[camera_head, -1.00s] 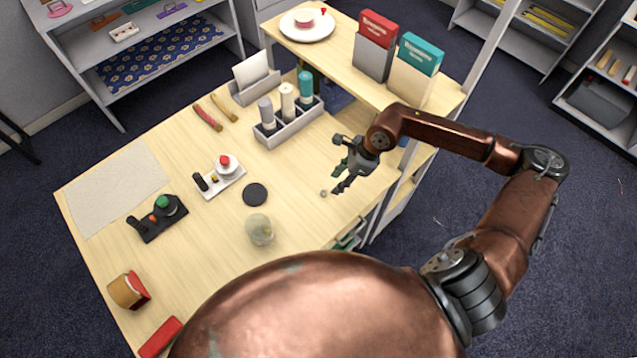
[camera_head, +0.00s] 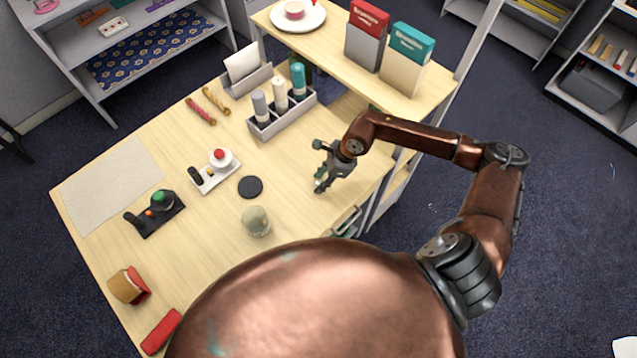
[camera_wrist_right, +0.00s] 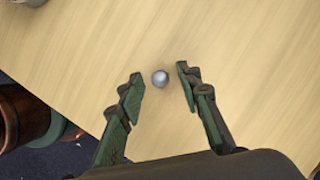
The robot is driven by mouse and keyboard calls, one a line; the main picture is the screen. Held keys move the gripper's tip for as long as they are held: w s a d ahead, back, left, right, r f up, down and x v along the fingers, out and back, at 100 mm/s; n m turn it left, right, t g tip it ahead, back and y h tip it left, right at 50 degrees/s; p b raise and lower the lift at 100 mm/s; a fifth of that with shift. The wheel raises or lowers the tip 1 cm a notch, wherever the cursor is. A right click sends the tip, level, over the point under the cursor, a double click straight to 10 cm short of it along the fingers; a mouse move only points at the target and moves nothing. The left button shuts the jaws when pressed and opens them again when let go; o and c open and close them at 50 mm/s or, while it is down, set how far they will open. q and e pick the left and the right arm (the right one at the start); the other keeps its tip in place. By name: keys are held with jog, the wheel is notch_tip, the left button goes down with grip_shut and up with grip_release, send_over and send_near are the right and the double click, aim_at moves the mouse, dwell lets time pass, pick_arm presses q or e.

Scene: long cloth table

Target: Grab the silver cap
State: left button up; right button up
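The silver cap (camera_wrist_right: 160,78) is a small round shiny piece on the pale wood table (camera_wrist_right: 240,55). In the right wrist view it lies between the tips of my right gripper (camera_wrist_right: 159,74), with bare wood showing on both sides of it. In the head view my right gripper (camera_head: 321,172) points down over the right part of the table, and I cannot make out the cap there, which seems hidden by the fingers. My right gripper is open and empty. My left gripper is not in view.
A glass jar (camera_head: 256,222) and a dark round disc (camera_head: 250,187) stand left of my right gripper. A grey holder with bottles (camera_head: 283,118) is behind it. A raised shelf with boxes (camera_head: 405,60) is at the back right. The table's edge is close on the right.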

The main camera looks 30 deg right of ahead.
jog(key=c, duration=0.7)
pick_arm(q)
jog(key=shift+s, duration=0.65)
pick_arm(e)
jog(key=shift+c, duration=0.3)
